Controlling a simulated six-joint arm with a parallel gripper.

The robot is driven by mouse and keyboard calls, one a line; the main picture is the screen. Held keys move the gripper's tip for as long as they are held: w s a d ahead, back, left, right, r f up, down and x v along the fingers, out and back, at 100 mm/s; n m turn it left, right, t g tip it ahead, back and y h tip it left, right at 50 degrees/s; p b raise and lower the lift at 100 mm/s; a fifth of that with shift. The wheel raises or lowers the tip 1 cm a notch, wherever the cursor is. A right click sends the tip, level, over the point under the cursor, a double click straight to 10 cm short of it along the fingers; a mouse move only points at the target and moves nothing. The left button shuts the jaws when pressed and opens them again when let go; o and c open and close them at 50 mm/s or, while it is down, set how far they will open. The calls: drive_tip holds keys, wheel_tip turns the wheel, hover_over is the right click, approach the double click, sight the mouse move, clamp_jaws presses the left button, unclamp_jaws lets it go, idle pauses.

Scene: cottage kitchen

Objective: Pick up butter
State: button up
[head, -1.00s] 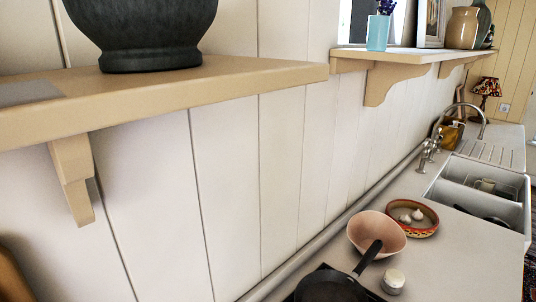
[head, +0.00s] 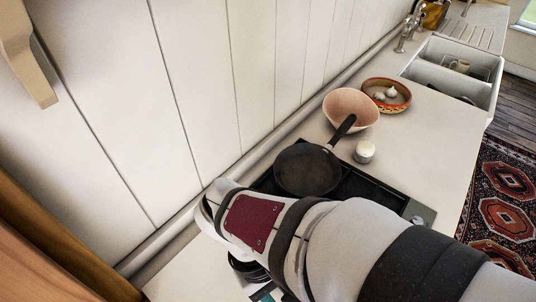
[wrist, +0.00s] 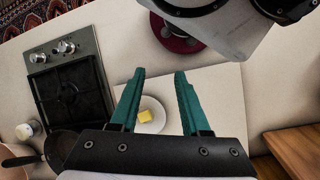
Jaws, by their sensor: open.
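In the wrist view a small yellow block of butter (wrist: 146,116) lies on a white plate (wrist: 158,108) on the pale counter. My gripper (wrist: 162,76) has two teal fingers, wide apart with nothing between them. It is above the counter, and the butter shows between the fingers, close to the left one. Part of the plate is hidden behind the left finger and the gripper's body. In the head view my arm covers the front of the counter, and I cannot see the butter there.
A dark frying pan (head: 307,170) sits on the hob (head: 371,185). Beyond it are a pink bowl (head: 352,103), a white jar (head: 365,151), a patterned dish with garlic (head: 386,98) and a sink (head: 452,77). A wooden board (wrist: 297,149) is at the wrist view's lower right.

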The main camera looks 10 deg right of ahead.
drive_tip(key=a+f+n+t+h, duration=0.1)
drive_tip(key=a+f+n+t, duration=0.2)
drive_tip(key=n, duration=0.4)
drive_tip(key=a+f+n+t+h, duration=0.2)
drive_tip(key=a+f+n+t, duration=0.1)
drive_tip(key=n, duration=0.4)
drive_tip(key=w+a+f+n+t+h, duration=0.1)
drive_tip(key=a+f+n+t+h, duration=0.1)
drive_tip(key=a+n+t, duration=0.3)
drive_tip(key=shift+a+f+n+t, duration=0.15)
drive_tip(key=shift+f+n, duration=0.15)
drive_tip(key=shift+n, duration=0.35)
drive_tip(key=shift+a+f+n+t, duration=0.15)
drive_tip(key=shift+f+n, duration=0.1)
drive_tip(key=shift+n, duration=0.4)
drive_tip(key=x, duration=1.5)
drive_tip(key=shift+w+d+r, duration=0.2)
drive_tip(key=shift+w+d, duration=0.1)
drive_tip(key=shift+w, duration=0.05)
drive_tip(key=c, duration=0.4)
